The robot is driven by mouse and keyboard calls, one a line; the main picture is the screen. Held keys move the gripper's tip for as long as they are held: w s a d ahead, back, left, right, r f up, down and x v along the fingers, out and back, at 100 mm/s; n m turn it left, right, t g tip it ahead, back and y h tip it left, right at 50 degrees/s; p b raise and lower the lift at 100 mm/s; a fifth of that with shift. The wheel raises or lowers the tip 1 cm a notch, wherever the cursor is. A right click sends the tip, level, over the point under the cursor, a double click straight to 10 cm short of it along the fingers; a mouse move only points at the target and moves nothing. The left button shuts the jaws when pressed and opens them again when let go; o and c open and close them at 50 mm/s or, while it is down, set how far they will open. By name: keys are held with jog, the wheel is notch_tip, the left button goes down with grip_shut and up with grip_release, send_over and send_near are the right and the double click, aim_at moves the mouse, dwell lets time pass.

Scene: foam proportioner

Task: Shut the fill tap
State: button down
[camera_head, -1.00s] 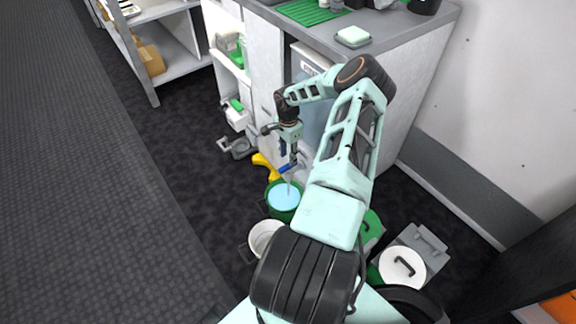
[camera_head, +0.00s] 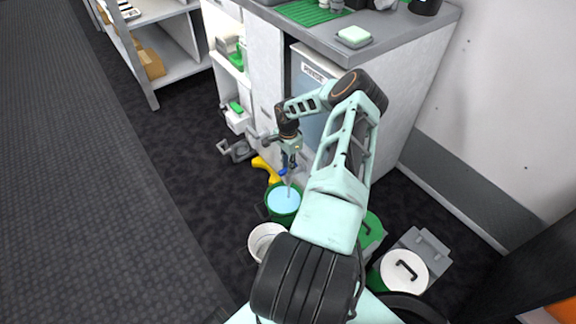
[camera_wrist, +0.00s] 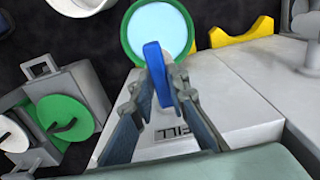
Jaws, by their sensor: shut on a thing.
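The fill tap's blue handle (camera_wrist: 154,62) stands between the fingertips of my gripper (camera_wrist: 160,82) in the wrist view, with a finger on each side. My gripper is shut on it. In the head view, my gripper (camera_head: 288,164) points down at the blue handle (camera_head: 283,172), low in front of the cabinet. The tap's body and spout are mostly hidden by the gripper. A green bucket (camera_head: 270,212) full of light-blue liquid stands under the tap. A thin pale streak, like a stream, shows between tap and bucket. A label reading FILL (camera_wrist: 170,132) lies behind the fingers.
A white bucket (camera_head: 262,243) stands beside the green one. A yellow bracket (camera_head: 266,169) lies by the cabinet (camera_head: 405,95). Grey containers with green and white lids (camera_head: 403,271) stand at the right. The dark floor at left is clear.

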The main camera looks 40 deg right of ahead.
jog(key=shift+m, duration=0.4)
jog(key=m+p, duration=0.2)
jog(key=m, duration=0.1)
jog(key=shift+r, duration=0.1)
jog(key=m+p, duration=0.1)
jog(key=m, duration=0.8)
jog(key=shift+m+p, duration=0.4)
jog(key=m, duration=0.4)
jog(key=shift+m, duration=0.3)
jog(key=c, duration=1.9)
grip_release()
